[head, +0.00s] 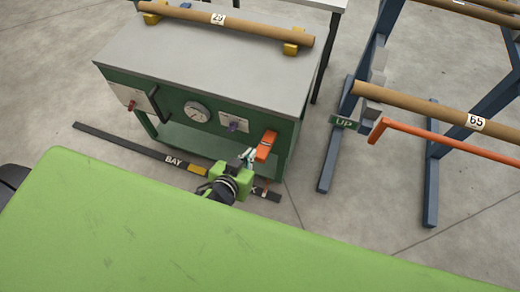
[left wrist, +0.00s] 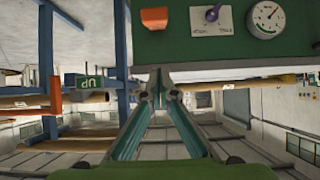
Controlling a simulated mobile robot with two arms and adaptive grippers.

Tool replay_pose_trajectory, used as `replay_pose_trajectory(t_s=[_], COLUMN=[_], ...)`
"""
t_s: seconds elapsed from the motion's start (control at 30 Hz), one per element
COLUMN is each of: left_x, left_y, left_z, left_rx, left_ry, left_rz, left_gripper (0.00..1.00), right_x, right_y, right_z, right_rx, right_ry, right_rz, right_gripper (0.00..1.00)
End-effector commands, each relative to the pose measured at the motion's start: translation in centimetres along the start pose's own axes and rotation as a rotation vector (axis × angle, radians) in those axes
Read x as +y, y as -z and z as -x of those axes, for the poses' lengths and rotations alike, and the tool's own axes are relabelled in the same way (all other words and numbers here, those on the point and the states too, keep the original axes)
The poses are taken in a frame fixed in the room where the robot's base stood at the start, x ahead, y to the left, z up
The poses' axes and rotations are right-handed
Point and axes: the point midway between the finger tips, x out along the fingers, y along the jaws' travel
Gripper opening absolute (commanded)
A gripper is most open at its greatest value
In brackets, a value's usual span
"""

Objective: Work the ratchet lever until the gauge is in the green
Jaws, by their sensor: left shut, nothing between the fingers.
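The orange ratchet lever (head: 266,145) sticks out at the right end of the green bench front in the head view. Its orange end also shows at the top of the left wrist view (left wrist: 154,18), which looks upside down. The round gauge (head: 197,112) is on the same front, left of the lever. In the left wrist view the gauge (left wrist: 265,18) has a dark needle and a green arc; the exact reading is too small to tell. My left gripper (head: 248,156) is shut and empty, close beside the lever; contact is unclear. My right gripper is out of view.
A purple knob (head: 233,124) sits between gauge and lever. A dark handle (head: 158,103) is further left. A tube labelled 27 (head: 235,24) lies on the bench top. A blue rack (head: 330,160) with an orange bar (head: 450,142) stands at right, with bare floor between.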

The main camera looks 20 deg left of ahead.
Motion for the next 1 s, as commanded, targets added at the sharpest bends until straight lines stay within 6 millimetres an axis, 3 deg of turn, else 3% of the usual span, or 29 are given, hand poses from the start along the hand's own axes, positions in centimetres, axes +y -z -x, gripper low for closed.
replay_pose_trajectory(t_s=[0.27,0.77,1.0], left_x=[0.0,0.0,0.0], left_y=[0.1,0.1,-3.2], left_z=[-0.8,-9.9,-10.8], left_rx=[0.001,0.001,-0.003], left_ry=[0.0,0.0,0.0], left_rz=[-0.002,-0.002,-0.001], left_gripper=[0.0,0.0,0.0], right_x=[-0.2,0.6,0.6], right_y=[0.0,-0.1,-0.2], right_z=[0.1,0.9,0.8], right_rx=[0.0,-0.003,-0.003], right_ry=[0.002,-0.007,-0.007], right_rz=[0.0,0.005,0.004], right_gripper=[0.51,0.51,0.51])
